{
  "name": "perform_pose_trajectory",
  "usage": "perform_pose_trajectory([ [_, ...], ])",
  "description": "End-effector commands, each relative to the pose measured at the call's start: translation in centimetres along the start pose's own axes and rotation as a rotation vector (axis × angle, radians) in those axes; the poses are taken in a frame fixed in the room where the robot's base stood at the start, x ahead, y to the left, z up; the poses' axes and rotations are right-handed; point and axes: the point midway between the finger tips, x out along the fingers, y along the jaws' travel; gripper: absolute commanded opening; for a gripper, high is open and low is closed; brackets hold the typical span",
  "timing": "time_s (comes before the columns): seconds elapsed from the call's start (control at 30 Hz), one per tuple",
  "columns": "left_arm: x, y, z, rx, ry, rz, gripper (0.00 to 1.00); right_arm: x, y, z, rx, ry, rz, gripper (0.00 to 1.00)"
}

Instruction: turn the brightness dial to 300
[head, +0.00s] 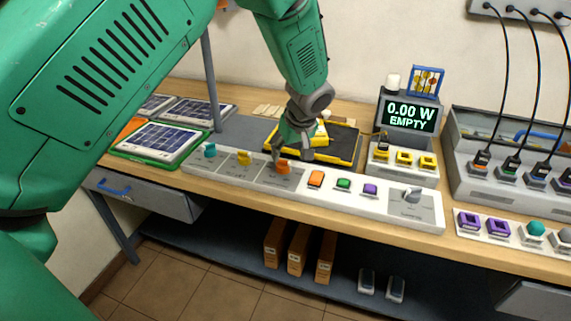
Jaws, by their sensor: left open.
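A long white control panel (335,207) runs along the front of the bench. It carries a teal dial (209,150), a yellow dial (243,158), an orange dial (283,167) and, at its right end, a grey dial (412,195). The dial labels are too small to read, so I cannot tell which is the brightness dial. My left gripper (284,154) is open and points down just above and behind the orange dial. I cannot tell whether its fingers touch that dial. My right gripper is out of view.
Orange, green and purple buttons (343,184) lie right of the orange dial. A display (409,115) reads "0.00 W EMPTY". A yellow-edged black tray (343,146) lies behind the gripper. Solar panels (155,140) lie at left; a cabled grey unit (465,160) stands at right.

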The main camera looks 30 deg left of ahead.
Motion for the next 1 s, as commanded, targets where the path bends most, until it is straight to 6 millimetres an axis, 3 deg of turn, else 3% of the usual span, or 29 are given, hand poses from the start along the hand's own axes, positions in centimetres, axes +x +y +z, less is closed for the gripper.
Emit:
perform_pose_trajectory([
  [0.1,2.8,-0.3,-0.1,-0.002,-0.004,-0.001,0.56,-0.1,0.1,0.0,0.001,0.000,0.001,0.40],
  [0.33,6.4,-0.6,-0.5,-0.003,-0.009,0.005,0.56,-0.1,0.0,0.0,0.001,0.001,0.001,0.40],
  [0.5,7.2,-0.5,-0.5,-0.004,-0.007,0.006,0.56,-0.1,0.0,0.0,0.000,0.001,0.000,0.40],
  [0.77,6.9,-0.1,-0.1,-0.001,-0.002,0.002,0.56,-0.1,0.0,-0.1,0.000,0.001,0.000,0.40],
  [0.9,6.8,-0.1,-0.1,-0.001,-0.002,0.003,0.07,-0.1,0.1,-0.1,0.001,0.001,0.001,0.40],
  [1.0,6.9,-0.2,-0.2,-0.001,-0.005,0.007,0.07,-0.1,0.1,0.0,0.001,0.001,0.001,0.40],
])
